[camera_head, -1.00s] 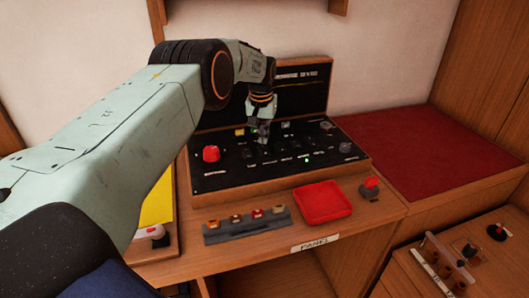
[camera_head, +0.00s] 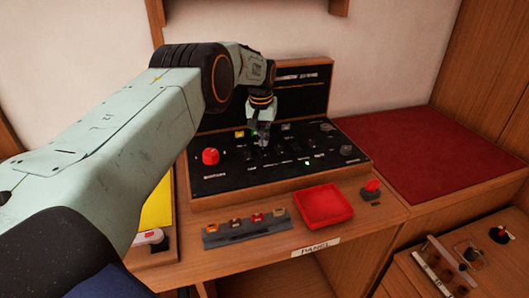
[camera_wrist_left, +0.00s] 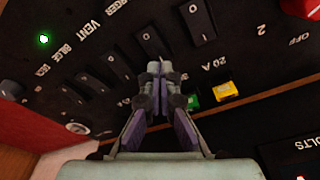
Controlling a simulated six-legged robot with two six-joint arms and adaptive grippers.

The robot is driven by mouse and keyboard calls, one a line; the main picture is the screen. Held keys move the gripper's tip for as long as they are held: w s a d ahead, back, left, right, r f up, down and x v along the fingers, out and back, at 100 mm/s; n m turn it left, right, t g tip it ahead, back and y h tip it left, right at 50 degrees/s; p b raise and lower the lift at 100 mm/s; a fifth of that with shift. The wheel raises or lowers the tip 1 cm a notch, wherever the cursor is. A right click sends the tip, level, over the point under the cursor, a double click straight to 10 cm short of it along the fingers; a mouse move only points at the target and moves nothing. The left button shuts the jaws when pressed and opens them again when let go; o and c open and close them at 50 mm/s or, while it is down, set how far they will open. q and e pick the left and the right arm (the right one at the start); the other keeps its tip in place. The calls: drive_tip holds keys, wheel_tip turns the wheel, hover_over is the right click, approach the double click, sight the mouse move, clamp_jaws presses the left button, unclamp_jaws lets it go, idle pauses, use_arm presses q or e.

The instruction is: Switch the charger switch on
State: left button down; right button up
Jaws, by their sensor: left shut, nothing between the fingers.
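My left gripper (camera_head: 263,143) is over the middle of the black switch panel (camera_head: 225,178), pointing down. In the left wrist view its fingertips (camera_wrist_left: 155,72) are together with nothing between them. They overlap the near end of a black rocker switch (camera_wrist_left: 150,40), which seems to be the charger switch, as its cut-off label ends in letters like "RGER". Whether they touch it, and which way it is tipped, I cannot tell. Another rocker (camera_wrist_left: 197,20) is to its right. Rockers beside the labels VENT and BILGE are to its left. My right gripper is not in view.
A red knob (camera_head: 210,156) stands up at the panel's left. A green light (camera_head: 307,163) glows on the panel. Green (camera_wrist_left: 192,102) and yellow (camera_wrist_left: 225,91) pieces are close to the fingers. A red tray (camera_head: 323,204) and a grey fuse rack (camera_head: 245,230) are in front.

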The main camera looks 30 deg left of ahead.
use_arm(q)
drive_tip(key=shift+s+d+r, duration=0.1)
drive_tip(key=shift+s+r, duration=0.05)
drive_tip(key=shift+s, duration=0.15)
drive_tip(key=shift+w+f, duration=0.25)
drive_tip(key=shift+f, duration=0.1)
drive_tip(key=shift+s, duration=0.2)
drive_tip(key=shift+f+b, duration=0.2)
drive_tip(key=shift+b, duration=0.15)
drive_tip(key=shift+w+f, duration=0.15)
drive_tip(key=shift+w, duration=0.05)
drive_tip(key=shift+s+f, duration=0.1)
drive_tip(key=shift+s, duration=0.1)
